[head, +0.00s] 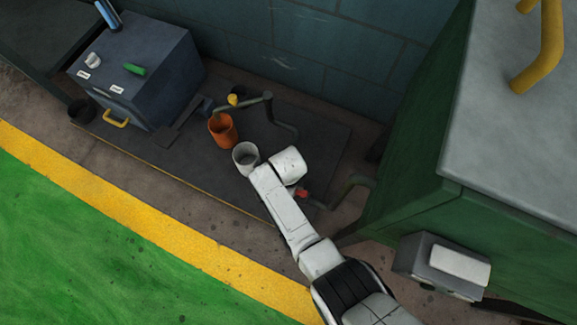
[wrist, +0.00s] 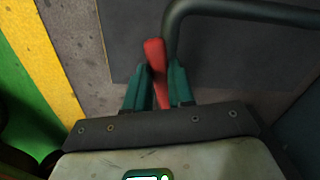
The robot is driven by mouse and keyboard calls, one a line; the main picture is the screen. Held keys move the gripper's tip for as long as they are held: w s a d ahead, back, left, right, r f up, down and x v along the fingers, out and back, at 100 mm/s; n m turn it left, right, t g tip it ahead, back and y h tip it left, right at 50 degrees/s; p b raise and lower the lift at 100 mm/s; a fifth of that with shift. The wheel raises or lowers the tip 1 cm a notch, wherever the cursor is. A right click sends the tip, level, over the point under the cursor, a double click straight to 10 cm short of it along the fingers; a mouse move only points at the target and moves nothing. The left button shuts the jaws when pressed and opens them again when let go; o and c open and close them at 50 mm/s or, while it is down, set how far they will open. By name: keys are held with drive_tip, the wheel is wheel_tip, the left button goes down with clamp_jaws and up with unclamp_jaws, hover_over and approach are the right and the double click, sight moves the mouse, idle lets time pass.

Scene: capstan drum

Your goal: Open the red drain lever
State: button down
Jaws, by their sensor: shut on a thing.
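The red drain lever (wrist: 155,58) stands between the two green fingers of my gripper (wrist: 156,88) in the wrist view. The fingers are shut on it, and its red end sticks out beyond the fingertips. In the head view a small red part of the lever (head: 302,193) shows just right of my white wrist, by a dark bent pipe (head: 345,187). My wrist and arm hide the fingers in the head view. A dark pipe (wrist: 230,8) curves past the lever in the wrist view.
An orange bucket (head: 222,131) and a grey bucket (head: 246,158) stand on the dark mat (head: 205,170) left of my wrist. A blue-grey cabinet (head: 150,75) stands farther back left. A large green machine (head: 420,190) stands close on the right. The green floor (head: 90,240) is clear.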

drive_tip(key=shift+w+d+m, duration=0.1)
drive_tip(key=shift+w+m, duration=0.2)
drive_tip(key=shift+m, duration=0.4)
drive_tip(key=shift+w+m, duration=0.25)
drive_tip(key=shift+m, duration=0.45)
drive_tip(key=c, duration=1)
unclamp_jaws()
drive_tip(key=shift+o, duration=0.2)
drive_tip(key=shift+r, duration=0.1)
wheel_tip(320, 180, up, 10)
drive_tip(key=p, duration=0.7)
drive_tip(key=shift+r, duration=0.25)
